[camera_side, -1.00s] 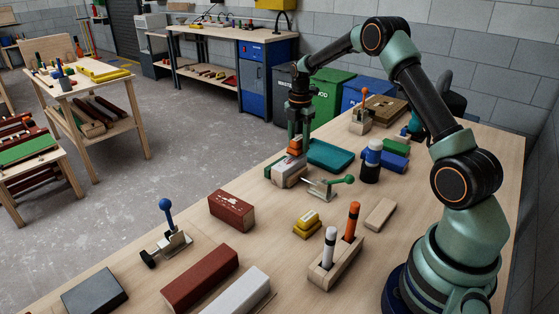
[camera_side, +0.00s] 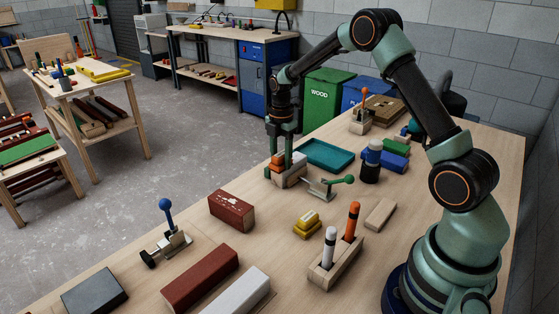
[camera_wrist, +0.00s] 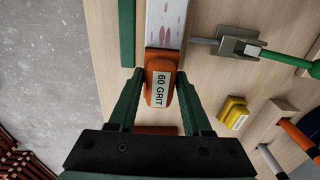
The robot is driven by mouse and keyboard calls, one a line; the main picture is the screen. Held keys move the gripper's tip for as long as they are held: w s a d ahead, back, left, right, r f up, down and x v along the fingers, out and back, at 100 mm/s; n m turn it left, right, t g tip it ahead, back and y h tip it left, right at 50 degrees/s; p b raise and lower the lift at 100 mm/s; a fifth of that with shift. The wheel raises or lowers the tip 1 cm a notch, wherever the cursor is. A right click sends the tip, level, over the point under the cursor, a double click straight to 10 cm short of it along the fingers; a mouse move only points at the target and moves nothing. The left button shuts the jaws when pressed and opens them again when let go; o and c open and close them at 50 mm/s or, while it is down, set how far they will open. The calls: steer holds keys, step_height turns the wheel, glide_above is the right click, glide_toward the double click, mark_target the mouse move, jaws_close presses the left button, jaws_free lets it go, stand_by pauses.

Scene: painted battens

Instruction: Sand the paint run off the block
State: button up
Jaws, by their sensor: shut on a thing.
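My gripper (camera_side: 284,154) is shut on an orange sanding block marked 60 GRIT (camera_wrist: 160,88), and its two green fingers close on the sander's sides. The sander is at the near end of a pale block (camera_wrist: 164,22), which has reddish patches on its top face. The block also shows low under my gripper in the side view (camera_side: 290,180). A clamp with a green handle (camera_side: 322,188) stands against its right side. The sander hides part of the block's end, and I cannot tell whether it presses on the top.
A red-brown block (camera_side: 231,211) with pale marks lies nearer the camera. A yellow block (camera_side: 306,224), a wooden marker holder (camera_side: 334,262) and a teal tray (camera_side: 329,155) stand around the clamp. A blue-knobbed clamp (camera_side: 170,240) is at the left table edge.

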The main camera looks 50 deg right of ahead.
mark_target(298, 155)
steer(key=shift+d, duration=3.9)
steer(key=shift+d+r, duration=0.1)
steer(key=shift+d, duration=0.05)
step_height(298, 155, up, 8)
